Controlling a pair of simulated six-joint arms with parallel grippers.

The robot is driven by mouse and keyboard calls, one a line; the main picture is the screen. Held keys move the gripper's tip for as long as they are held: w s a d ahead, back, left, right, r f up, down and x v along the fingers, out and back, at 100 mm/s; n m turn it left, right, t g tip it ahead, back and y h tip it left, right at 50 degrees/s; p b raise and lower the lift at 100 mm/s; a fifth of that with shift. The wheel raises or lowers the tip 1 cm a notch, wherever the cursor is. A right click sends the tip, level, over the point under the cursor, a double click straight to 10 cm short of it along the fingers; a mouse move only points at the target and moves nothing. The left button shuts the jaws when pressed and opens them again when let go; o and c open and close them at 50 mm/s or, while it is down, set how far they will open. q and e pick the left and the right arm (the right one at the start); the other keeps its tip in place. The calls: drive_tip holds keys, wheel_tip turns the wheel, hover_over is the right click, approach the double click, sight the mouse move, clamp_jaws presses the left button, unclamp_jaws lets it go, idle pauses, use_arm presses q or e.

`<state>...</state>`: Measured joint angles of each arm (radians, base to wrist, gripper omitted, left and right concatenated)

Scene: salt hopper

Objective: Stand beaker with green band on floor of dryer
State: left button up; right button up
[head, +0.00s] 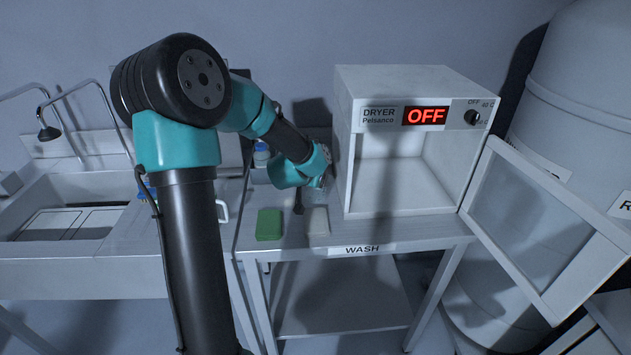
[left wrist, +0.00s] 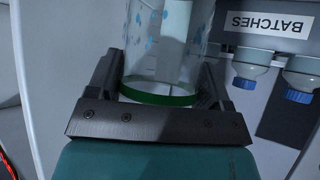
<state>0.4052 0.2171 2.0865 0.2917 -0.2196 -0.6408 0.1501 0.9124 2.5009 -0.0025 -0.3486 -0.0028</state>
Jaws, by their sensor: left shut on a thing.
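My left gripper (left wrist: 163,84) is shut on a clear glass beaker with a green band (left wrist: 160,96) and blue marks, one finger on each side of it. The green band is at the end nearest my gripper's palm. In the head view my left wrist is beside the left side of the dryer (head: 345,130), above the table; the fingers and beaker are mostly hidden there. The dryer is open at the front, its display reads OFF, and its pale floor (head: 400,190) looks empty. My right gripper is not in view.
The dryer door (head: 535,225) stands swung open to the right. A green block (head: 268,224) and a beige block (head: 317,221) lie on the table marked WASH (head: 363,250). A sink (head: 70,222) is at left. Blue-capped bottles (left wrist: 300,97) show beside a BATCHES label.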

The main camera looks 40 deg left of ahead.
use_arm(q)
drive_tip(key=shift+w+a+f, duration=0.15)
drive_tip(key=shift+w+a, duration=0.65)
drive_tip(key=shift+a, duration=0.05)
drive_tip(key=shift+w+a, duration=0.15)
drive_tip(key=shift+w+a+f, duration=0.15)
drive_tip(key=shift+f, duration=1.65)
drive_tip(key=shift+f, duration=0.1)
drive_tip(key=o, duration=1)
drive_tip(key=shift+o, duration=0.2)
